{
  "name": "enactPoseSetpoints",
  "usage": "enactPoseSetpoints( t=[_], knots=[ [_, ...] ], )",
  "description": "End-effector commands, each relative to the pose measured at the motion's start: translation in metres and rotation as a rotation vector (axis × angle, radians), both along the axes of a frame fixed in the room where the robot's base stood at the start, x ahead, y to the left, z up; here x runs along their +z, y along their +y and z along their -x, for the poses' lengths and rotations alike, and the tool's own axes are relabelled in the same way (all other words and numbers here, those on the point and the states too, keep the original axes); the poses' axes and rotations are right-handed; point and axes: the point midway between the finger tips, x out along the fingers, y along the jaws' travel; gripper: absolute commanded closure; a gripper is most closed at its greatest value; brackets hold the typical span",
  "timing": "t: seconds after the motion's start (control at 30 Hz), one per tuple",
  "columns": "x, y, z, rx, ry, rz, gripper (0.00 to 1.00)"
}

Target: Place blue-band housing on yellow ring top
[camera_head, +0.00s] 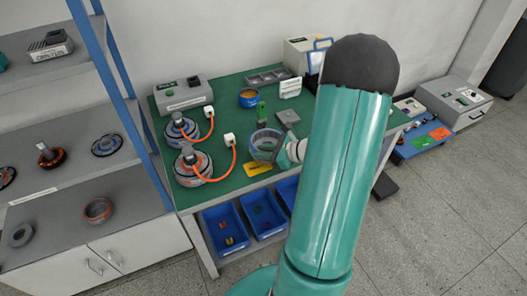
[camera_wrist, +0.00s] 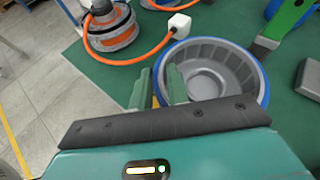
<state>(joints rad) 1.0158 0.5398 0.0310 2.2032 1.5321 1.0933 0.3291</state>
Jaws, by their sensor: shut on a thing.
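The blue-band housing (camera_head: 265,146) is a grey, open-topped round shell with a blue band, near the front of the green bench. In the wrist view, the housing (camera_wrist: 210,70) shows its ribbed inside. My gripper (camera_wrist: 162,84) is shut on the housing's near left wall, one finger outside and one inside. I cannot tell whether the housing rests on the bench or is slightly raised. I cannot clearly make out a yellow ring. A blue round part (camera_head: 249,97) with yellow-orange inside stands farther back. A yellow card (camera_head: 257,168) lies beside the housing.
Two motors (camera_head: 181,130) with orange cables and white plugs stand left of the housing. A green post (camera_head: 262,112) with a dark arm stands close behind it. A grey tray (camera_head: 268,77) and grey instrument (camera_head: 183,93) are at the back. Blue bins (camera_head: 227,228) sit below.

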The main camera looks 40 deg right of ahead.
Motion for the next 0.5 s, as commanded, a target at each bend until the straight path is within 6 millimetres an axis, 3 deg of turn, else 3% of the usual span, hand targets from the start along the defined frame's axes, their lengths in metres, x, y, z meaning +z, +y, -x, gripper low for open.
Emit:
enactPoseSetpoints(
  t=[0.27,0.3,0.4,0.5],
  knots=[
    [-0.0002,-0.0002,-0.0005,0.0,-0.003,0.001,1.0],
    [-0.0011,-0.0001,-0.0001,0.001,-0.001,0.0,0.79],
    [-0.0009,-0.0001,-0.0001,0.0,-0.002,0.001,0.61],
    [-0.0009,-0.0001,-0.0001,0.0,-0.002,0.001,0.61]
  ],
)
